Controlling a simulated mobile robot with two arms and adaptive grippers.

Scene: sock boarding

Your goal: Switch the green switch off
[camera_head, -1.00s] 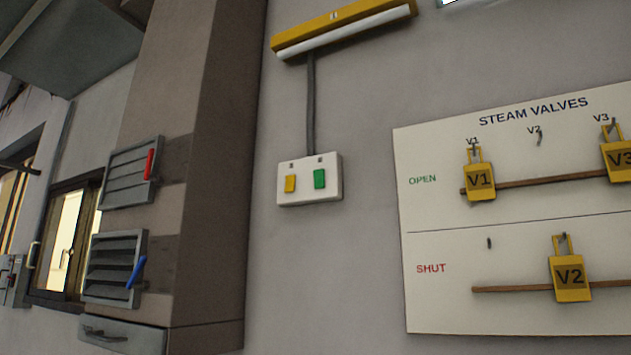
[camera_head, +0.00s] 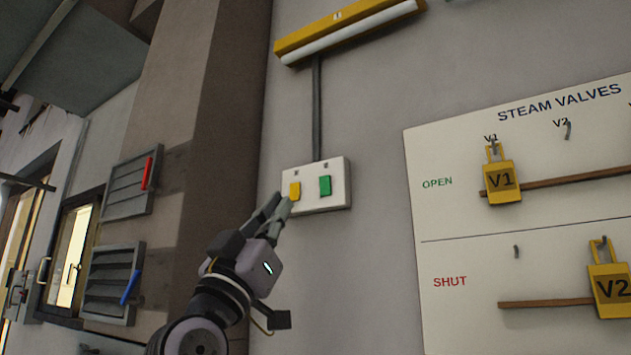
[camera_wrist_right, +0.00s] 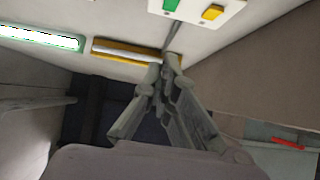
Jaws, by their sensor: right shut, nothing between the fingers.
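The green switch (camera_head: 325,186) is the right one of two rockers on a white switch plate (camera_head: 318,206) on the wall. The yellow switch (camera_head: 295,191) sits to its left. My right gripper (camera_head: 279,204) is in front of the wall, with its fingertips just below and left of the plate in the head view, short of the green switch. Its fingers are shut and empty. In the right wrist view, the green switch (camera_wrist_right: 170,5) and the yellow switch (camera_wrist_right: 212,12) show at the top, beyond the fingertips (camera_wrist_right: 163,66). I cannot tell if the fingertips touch the plate. My left gripper is not in view.
A grey conduit (camera_head: 317,110) runs up from the plate to a yellow lamp (camera_head: 345,30). A steam valves board (camera_head: 465,180) with hanging yellow tags is at the right. A brown pillar (camera_head: 215,120) and louvred vents (camera_head: 132,187) with red and blue handles are at the left.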

